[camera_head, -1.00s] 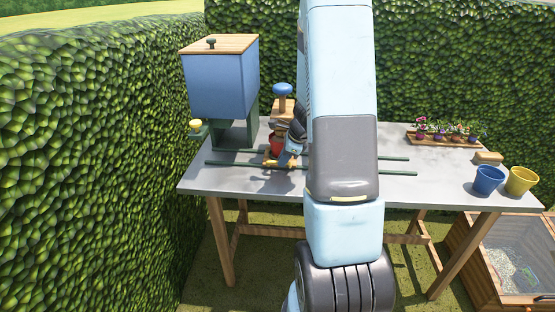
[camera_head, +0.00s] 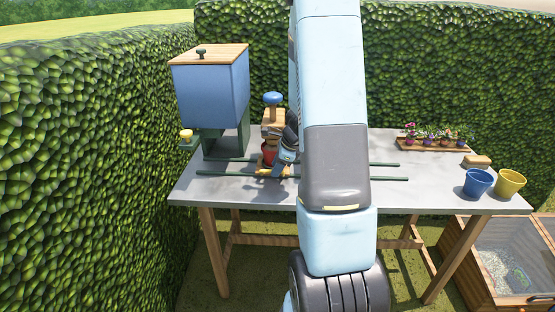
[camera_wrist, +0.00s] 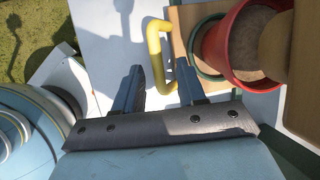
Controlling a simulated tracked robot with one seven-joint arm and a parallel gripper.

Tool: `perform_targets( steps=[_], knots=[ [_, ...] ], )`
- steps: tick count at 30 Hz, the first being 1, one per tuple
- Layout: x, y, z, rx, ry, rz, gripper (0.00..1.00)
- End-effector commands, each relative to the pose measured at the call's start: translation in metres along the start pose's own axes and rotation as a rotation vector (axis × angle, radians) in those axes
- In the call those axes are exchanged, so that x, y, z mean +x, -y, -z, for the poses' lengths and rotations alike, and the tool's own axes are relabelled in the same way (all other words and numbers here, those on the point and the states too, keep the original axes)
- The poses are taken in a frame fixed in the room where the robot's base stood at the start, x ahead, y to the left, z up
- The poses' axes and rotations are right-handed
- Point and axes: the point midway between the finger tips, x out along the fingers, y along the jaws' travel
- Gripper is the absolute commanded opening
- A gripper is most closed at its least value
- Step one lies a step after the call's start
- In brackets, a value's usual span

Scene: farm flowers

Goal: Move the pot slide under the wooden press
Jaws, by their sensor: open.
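The red pot (camera_head: 268,152), filled with brown soil, stands on the small wooden slide (camera_head: 272,172) between green rails. It also shows in the wrist view (camera_wrist: 236,62), inside a green ring. The wooden press (camera_head: 273,118) with a blue knob rises over the pot; in the wrist view its round wooden piece (camera_wrist: 278,45) overlaps the pot's right side. A yellow handle (camera_wrist: 157,55) sticks out from the slide. My gripper (camera_wrist: 160,68) is open, with a finger on each side of the handle; contact cannot be told. In the head view my arm partly hides this spot.
A blue hopper (camera_head: 210,95) with a wooden lid stands at the table's left. A flower tray (camera_head: 432,147), a blue pot (camera_head: 477,183) and a yellow pot (camera_head: 510,183) are at the right. Green rails (camera_head: 345,178) run across the table. Hedges close the left and back.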

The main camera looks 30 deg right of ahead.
Motion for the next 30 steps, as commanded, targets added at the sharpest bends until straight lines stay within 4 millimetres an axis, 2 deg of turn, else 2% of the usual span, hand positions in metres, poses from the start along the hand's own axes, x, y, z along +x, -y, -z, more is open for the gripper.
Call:
perform_targets(
  steps=[5, 21, 25, 30],
  knots=[
    [-0.021, 0.001, -0.001, -0.002, 0.0, 0.003, 0.4],
    [-0.112, 0.002, 0.0, -0.001, 0.0, 0.002, 0.4],
    [-0.125, 0.002, -0.001, -0.001, 0.0, 0.001, 0.4],
    [-0.132, 0.002, 0.0, 0.0, -0.001, 0.0, 0.4]
  ],
)
